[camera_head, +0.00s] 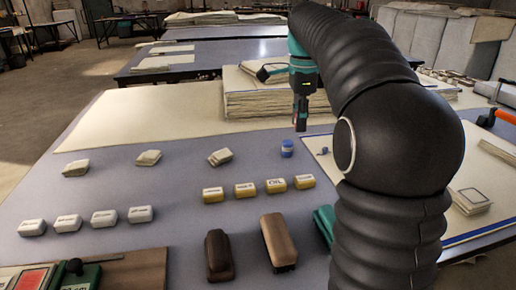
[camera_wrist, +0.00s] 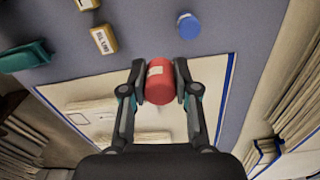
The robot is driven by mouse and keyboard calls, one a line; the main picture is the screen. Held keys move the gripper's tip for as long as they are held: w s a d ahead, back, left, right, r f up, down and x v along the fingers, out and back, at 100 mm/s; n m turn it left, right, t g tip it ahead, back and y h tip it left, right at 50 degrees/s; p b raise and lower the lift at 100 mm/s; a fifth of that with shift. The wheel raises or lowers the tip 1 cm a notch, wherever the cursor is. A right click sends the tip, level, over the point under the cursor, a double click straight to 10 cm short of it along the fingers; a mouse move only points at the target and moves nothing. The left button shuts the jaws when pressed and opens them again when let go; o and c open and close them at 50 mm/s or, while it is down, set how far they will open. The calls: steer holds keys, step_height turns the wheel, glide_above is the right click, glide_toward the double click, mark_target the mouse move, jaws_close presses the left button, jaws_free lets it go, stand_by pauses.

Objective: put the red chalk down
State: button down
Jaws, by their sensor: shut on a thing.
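The red chalk (camera_wrist: 158,85) is a short red cylinder with a pale label, seen in the wrist view. My gripper (camera_wrist: 160,75) is shut on it, with one finger on each side. In the wrist view the chalk appears over a pale, blue-edged sheet (camera_wrist: 95,92); its height above the sheet cannot be told. In the head view my gripper (camera_head: 300,122) points down, behind a blue cylinder (camera_head: 287,148). The chalk cannot be made out there. The blue cylinder also shows in the wrist view (camera_wrist: 188,26), apart from my gripper.
Several yellow labelled blocks (camera_head: 275,185) stand in a row on the grey table (camera_head: 180,190). White labelled blocks (camera_head: 104,218) are at left, brown brushes (camera_head: 278,240) in front. A cloth stack (camera_head: 255,104) is behind my gripper. Bare table lies between the rows.

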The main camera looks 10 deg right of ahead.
glide_above(261, 158)
step_height(261, 158, down, 6)
steer(key=shift+r, duration=0.1)
steer(key=shift+f+b, duration=0.4)
steer(key=shift+f, duration=1.7)
steer(key=shift+f, duration=0.1)
steer(key=c, duration=0.9)
jaws_free()
steer(key=shift+o, duration=0.2)
step_height(261, 158, up, 12)
steer(key=p, duration=0.1)
steer(key=shift+p, duration=0.3)
